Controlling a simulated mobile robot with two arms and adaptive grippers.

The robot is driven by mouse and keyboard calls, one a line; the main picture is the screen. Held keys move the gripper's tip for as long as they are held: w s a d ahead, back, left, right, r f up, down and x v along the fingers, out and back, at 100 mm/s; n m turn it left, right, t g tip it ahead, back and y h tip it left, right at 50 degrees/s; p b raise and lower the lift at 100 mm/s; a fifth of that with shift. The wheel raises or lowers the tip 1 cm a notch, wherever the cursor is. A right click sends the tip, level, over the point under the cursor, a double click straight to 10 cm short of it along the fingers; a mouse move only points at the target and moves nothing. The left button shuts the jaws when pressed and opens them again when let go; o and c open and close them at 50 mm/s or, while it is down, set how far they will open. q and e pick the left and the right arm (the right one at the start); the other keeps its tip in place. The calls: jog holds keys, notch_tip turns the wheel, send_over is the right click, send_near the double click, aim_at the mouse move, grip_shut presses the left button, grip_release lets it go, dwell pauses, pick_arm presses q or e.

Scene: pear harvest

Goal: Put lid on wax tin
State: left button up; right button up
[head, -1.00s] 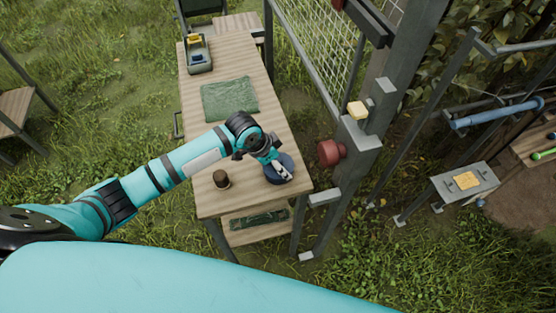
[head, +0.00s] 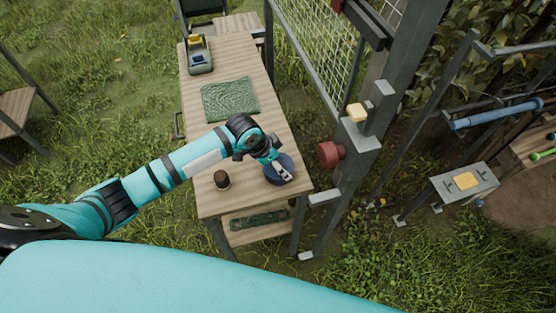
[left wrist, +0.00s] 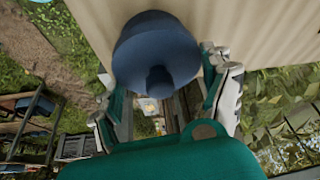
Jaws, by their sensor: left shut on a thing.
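A dark blue round thing (head: 272,176) rests at the near right corner of the wooden table. In the left wrist view the blue lid (left wrist: 150,45) shows as a wide disc with a round knob towards the camera. My left gripper (head: 284,173) reaches down over it from the left. In the left wrist view the fingers of my left gripper (left wrist: 158,66) stand on either side of the knob and are shut on the lid. The wax tin cannot be told apart from the lid; whether the lid sits on it is hidden. My right gripper is not in view.
A small dark brown jar (head: 222,180) stands left of the lid on the table (head: 245,203). A grey post with a red knob (head: 329,154) stands close to the table's right edge.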

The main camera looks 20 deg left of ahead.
pick_arm(q)
jog(key=shift+p, duration=0.35)
dwell(0.4)
jog(key=shift+f, duration=0.1)
dwell(0.3)
jog(key=shift+f+b, duration=0.35)
jog(key=shift+f, duration=0.15)
jog(key=o, duration=0.7)
jog(key=shift+c, duration=0.2)
jog(key=shift+r, duration=0.15)
